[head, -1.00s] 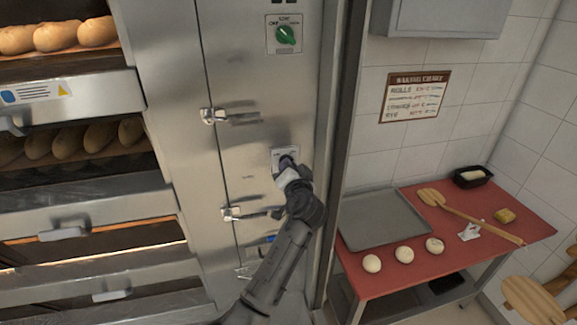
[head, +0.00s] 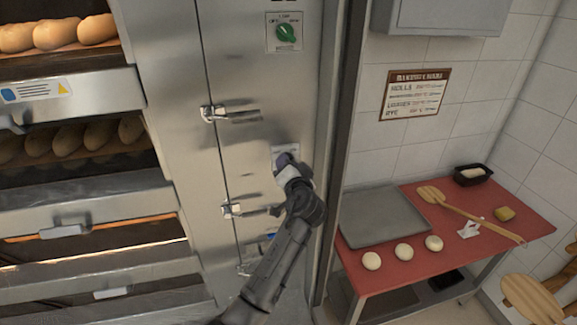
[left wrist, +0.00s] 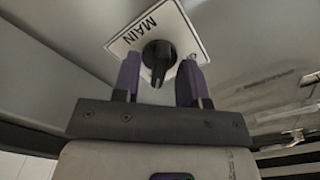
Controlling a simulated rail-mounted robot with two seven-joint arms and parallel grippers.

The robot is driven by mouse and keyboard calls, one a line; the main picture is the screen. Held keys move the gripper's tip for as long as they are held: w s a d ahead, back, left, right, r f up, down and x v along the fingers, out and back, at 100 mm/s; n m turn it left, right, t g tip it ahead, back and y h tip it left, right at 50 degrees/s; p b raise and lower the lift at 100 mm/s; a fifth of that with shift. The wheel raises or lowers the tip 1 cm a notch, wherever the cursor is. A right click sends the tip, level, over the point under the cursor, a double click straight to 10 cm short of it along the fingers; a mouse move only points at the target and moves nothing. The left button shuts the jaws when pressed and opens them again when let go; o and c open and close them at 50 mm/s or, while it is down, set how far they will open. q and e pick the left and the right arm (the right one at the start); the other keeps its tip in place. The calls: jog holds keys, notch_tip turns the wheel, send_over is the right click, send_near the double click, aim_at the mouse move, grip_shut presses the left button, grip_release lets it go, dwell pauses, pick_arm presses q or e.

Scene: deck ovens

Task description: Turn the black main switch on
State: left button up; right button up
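The black main switch (left wrist: 157,58) is a round knob with a raised grip on a white plate marked MAIN (left wrist: 128,42). In the left wrist view my left gripper (left wrist: 159,78) is open, with one purple-tipped finger on each side of the knob. Small gaps seem to remain beside the grip; I cannot tell whether a finger touches it. In the head view my left gripper (head: 285,164) is at the steel oven panel and hides the knob; only part of the plate (head: 286,150) shows. My right gripper is not in view.
A green rotary switch (head: 286,34) sits higher on the same panel. Door latches (head: 212,113) and (head: 232,210) stick out left of the arm. Deck ovens with loaves (head: 75,33) are at left. A red table (head: 400,270) with a tray (head: 383,217) and dough balls stands at right.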

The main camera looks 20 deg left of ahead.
pick_arm(q)
jog(key=b+v, duration=0.2)
jog(key=v, duration=1.1)
jog(key=shift+s+d, duration=0.3)
